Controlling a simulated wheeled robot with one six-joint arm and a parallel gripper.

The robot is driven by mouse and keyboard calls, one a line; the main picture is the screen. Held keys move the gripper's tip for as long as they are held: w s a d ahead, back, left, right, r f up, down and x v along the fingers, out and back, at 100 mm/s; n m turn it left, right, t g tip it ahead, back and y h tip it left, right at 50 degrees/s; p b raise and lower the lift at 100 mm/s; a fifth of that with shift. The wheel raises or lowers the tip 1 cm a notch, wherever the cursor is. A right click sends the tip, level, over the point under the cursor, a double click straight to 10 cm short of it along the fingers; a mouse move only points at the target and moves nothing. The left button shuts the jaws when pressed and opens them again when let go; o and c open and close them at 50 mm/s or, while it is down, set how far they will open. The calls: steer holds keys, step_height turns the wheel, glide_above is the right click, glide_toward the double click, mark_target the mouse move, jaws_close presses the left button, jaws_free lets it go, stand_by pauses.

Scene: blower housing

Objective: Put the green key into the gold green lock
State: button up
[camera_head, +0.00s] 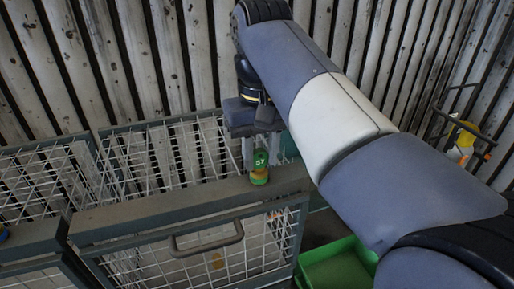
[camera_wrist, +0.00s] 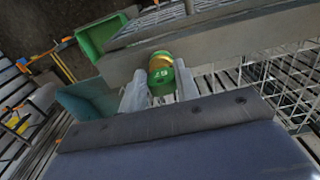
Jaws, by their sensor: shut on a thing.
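My gripper (camera_head: 261,161) points down above the front top rail of a wire cage, with its two pale fingers on either side of the green key (camera_head: 261,156). It is shut on the key. The gold green lock (camera_head: 259,177), a short green and gold cylinder, stands on the rail directly below the key. In the wrist view, the green key (camera_wrist: 161,76) has pale marks on its face and sits between the fingertips (camera_wrist: 159,86). The gold band of the lock (camera_wrist: 160,57) shows just beyond it. The key and lock overlap in view; I cannot tell how deeply they are joined.
The cage's top rail (camera_head: 150,217) runs under the lock, with a handle (camera_head: 207,238) on its front. A green bin (camera_head: 335,265) stands low at the right. A slatted wall is close behind. A yellow and white object (camera_head: 463,142) is at the far right.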

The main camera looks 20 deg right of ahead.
stand_by(0.3)
steer(key=o, duration=1)
step_height(320, 180, up, 8)
steer(key=shift+f+p, duration=0.25)
steer(key=shift+p, duration=0.65)
step_height(320, 180, down, 4)
steer(key=shift+r+b, duration=0.15)
steer(key=shift+b, duration=0.95)
step_height(320, 180, down, 4)
steer(key=shift+r, duration=0.2)
steer(key=shift+r+p, duration=0.35)
steer(key=shift+r, duration=0.05)
steer(key=shift+f, duration=0.1)
